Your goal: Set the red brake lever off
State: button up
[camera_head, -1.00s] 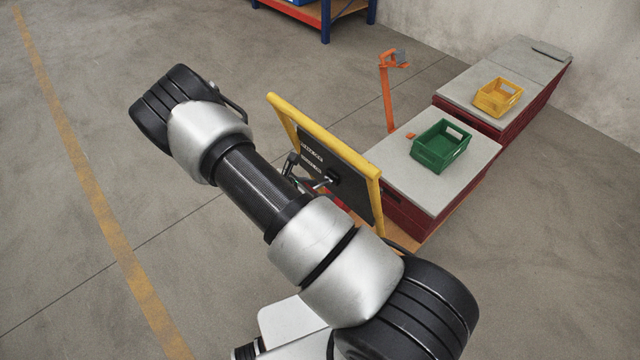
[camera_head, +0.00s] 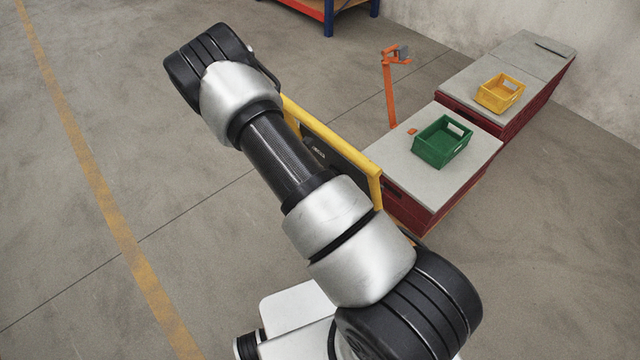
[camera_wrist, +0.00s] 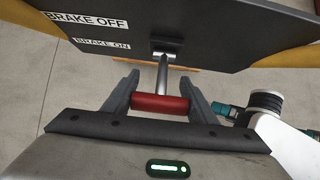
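In the wrist view the red brake lever (camera_wrist: 160,104) is a red cross grip on a silver rod that runs to a bracket on a dark panel (camera_wrist: 200,30). The panel has a "BRAKE OFF" label (camera_wrist: 86,20) above a "BRAKE ON" label (camera_wrist: 102,43). My gripper (camera_wrist: 160,85) has one finger at each end of the red grip, with the grip filling the gap between them. It looks shut on the lever. In the head view my arm hides the gripper and lever; part of the panel (camera_head: 345,157) shows behind it.
The panel hangs in a yellow frame (camera_head: 330,133). Behind it are grey-topped dark red carts bearing a green crate (camera_head: 442,142) and a yellow crate (camera_head: 499,92). An orange post (camera_head: 389,90) stands beside them. The floor to the left is clear.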

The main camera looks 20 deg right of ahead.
jog(key=o, duration=0.3)
jog(key=shift+r, duration=0.1)
jog(key=p+v, duration=0.2)
jog(key=v, duration=1.5)
jog(key=shift+r, duration=0.1)
